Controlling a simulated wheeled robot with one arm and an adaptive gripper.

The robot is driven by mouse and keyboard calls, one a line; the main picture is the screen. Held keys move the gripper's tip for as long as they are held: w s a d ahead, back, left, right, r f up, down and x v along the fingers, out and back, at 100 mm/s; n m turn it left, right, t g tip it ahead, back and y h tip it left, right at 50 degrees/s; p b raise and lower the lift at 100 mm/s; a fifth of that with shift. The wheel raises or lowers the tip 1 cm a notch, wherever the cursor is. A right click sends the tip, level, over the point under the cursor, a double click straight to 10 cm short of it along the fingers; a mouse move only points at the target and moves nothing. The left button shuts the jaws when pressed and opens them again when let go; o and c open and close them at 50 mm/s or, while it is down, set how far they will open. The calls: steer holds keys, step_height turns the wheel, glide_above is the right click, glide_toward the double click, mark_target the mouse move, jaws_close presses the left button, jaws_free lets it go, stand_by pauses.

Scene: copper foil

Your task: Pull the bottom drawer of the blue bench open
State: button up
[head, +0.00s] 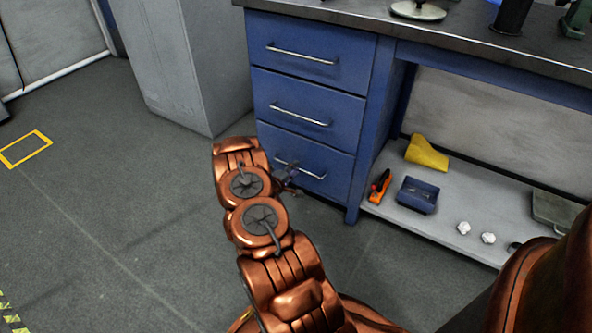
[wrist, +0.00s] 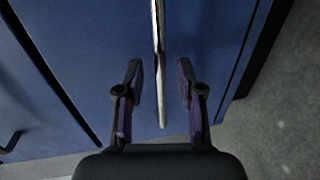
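The blue bench (head: 385,120) has three stacked drawers with silver bar handles. The bottom drawer (head: 325,160) looks shut, its front in line with the ones above. Its handle (head: 315,175) is partly hidden by my gripper (head: 291,171) in the head view. In the wrist view, my gripper (wrist: 159,70) is open, with one dark finger on each side of the bottom drawer's handle (wrist: 159,60). Gaps show between the bar and both fingers. Whether the fingertips touch the front cannot be told.
A grey cabinet (head: 185,60) stands left of the bench. Right of the drawers, a low shelf (head: 400,222) holds a blue bin (head: 417,196), an orange tool (head: 380,187) and a yellow item (head: 427,153).

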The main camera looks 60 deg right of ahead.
steer(key=shift+d+f, duration=0.15)
steer(key=shift+d, duration=0.75)
jaws_close()
